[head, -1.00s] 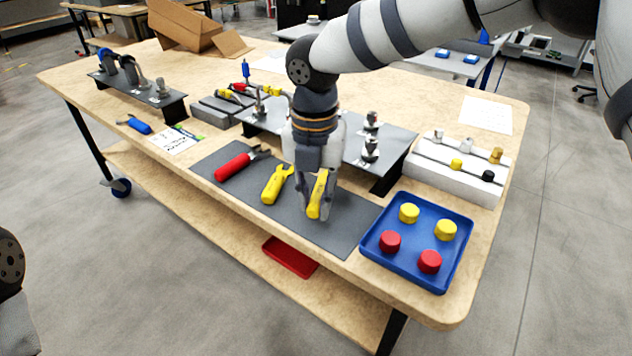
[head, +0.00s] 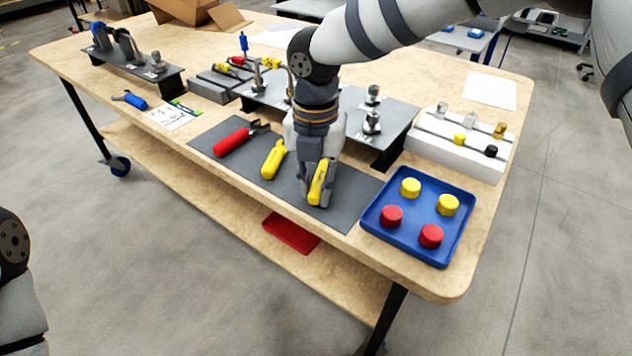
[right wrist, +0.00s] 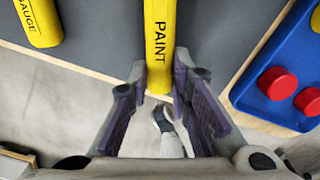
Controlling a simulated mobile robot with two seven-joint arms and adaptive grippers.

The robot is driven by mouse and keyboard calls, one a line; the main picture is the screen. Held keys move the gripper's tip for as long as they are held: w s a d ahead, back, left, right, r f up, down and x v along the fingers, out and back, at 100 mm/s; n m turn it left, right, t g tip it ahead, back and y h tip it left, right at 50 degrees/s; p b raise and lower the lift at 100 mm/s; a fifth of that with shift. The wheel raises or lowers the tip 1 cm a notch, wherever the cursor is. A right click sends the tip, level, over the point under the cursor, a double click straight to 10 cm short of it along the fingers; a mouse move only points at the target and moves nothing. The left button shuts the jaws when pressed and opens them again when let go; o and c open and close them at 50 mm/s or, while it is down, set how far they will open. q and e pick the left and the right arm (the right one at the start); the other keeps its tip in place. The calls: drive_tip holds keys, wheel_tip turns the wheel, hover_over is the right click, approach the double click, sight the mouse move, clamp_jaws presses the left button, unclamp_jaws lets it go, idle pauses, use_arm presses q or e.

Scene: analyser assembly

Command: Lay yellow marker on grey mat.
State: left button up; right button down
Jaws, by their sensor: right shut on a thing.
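The yellow marker (head: 318,182), lettered PAINT in the right wrist view (right wrist: 159,38), is between the fingers of my right gripper (head: 316,198). The right gripper is shut on it; its fingers also show on both sides of the marker's near end in the right wrist view (right wrist: 157,82). The marker is over the right part of the grey mat (head: 355,193), low down. I cannot tell whether it touches the mat, which also shows in the right wrist view (right wrist: 222,30). My left gripper is out of view.
A yellow-handled tool (head: 273,160), lettered GAUGE in the right wrist view (right wrist: 40,20), lies left of the marker. Red-handled pliers (head: 233,141) lie further left. A blue tray (head: 415,222) with red and yellow caps stands right of the mat. A grey raised rack (head: 390,118) stands behind.

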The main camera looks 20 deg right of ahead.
drive_tip(key=shift+f, duration=0.3)
drive_tip(key=c, duration=1.4)
unclamp_jaws()
drive_tip(key=shift+r, duration=0.1)
wheel_tip(320, 180, up, 12)
